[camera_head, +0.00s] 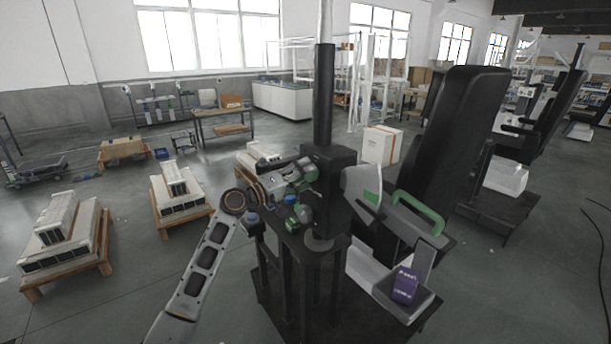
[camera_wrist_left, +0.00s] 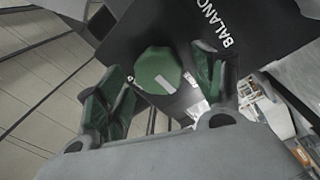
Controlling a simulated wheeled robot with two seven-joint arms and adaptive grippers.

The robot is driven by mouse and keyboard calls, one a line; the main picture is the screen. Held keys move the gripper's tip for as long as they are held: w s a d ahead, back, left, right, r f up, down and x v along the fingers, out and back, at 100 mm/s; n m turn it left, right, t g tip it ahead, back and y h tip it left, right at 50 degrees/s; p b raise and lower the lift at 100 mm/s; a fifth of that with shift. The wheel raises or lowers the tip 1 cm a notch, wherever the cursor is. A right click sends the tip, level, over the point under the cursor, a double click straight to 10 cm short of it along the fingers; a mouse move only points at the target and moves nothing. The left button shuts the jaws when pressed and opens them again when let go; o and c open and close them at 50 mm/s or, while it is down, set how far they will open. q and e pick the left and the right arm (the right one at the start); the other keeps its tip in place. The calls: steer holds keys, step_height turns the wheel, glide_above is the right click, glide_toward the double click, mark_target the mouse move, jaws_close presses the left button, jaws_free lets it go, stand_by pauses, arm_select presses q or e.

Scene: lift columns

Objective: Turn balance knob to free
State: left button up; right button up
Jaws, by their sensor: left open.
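The balance knob (camera_wrist_left: 158,68) is a dark green, many-sided knob with a pale mark on its face. It sits on a black panel (camera_wrist_left: 160,25) with white lettering, of which "BALANC" shows. In the left wrist view my left gripper (camera_wrist_left: 160,84) is open, with one green-padded finger on each side of the knob. A gap shows on both sides, and I see no contact. In the head view my left gripper (camera_head: 301,182) is beside the black column (camera_head: 327,200); the knob cannot be clearly told apart there. The word "free" is not readable. My right gripper is not in view.
A green handle (camera_head: 418,213) and a purple box (camera_head: 404,286) are right of the column. A tall black padded part (camera_head: 455,150) stands behind the handle. Pallets with white blocks (camera_head: 70,240) stand at left. The floor between is clear.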

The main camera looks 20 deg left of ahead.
arm_select(q)
steer(key=v, duration=1.1)
steer(key=shift+f, duration=0.1)
stand_by(0.7)
